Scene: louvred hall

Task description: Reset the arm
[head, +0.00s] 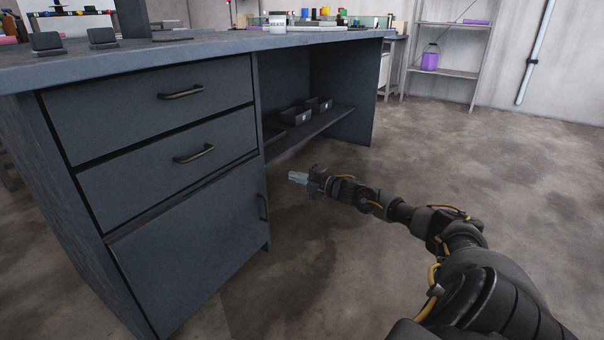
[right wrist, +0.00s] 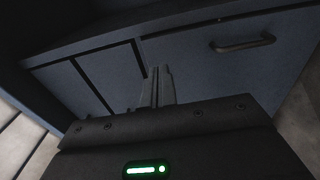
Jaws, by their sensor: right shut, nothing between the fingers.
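My right arm (head: 450,235) reaches in from the lower right of the head view. Its gripper (head: 297,177) is shut and empty, held out over the floor in front of the desk's open shelf bay, to the right of the cabinet door. The right wrist view shows the two fingers (right wrist: 158,85) together with nothing between them, in front of a dark panel with a handle (right wrist: 243,44). My left gripper is in neither view.
A dark blue desk (head: 290,45) fills the left, with two shut drawers (head: 180,95) and a shut door (head: 195,250). Small bins (head: 297,115) sit on its shelf. A metal rack (head: 447,72) stands at the back. The floor (head: 520,170) at right is clear.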

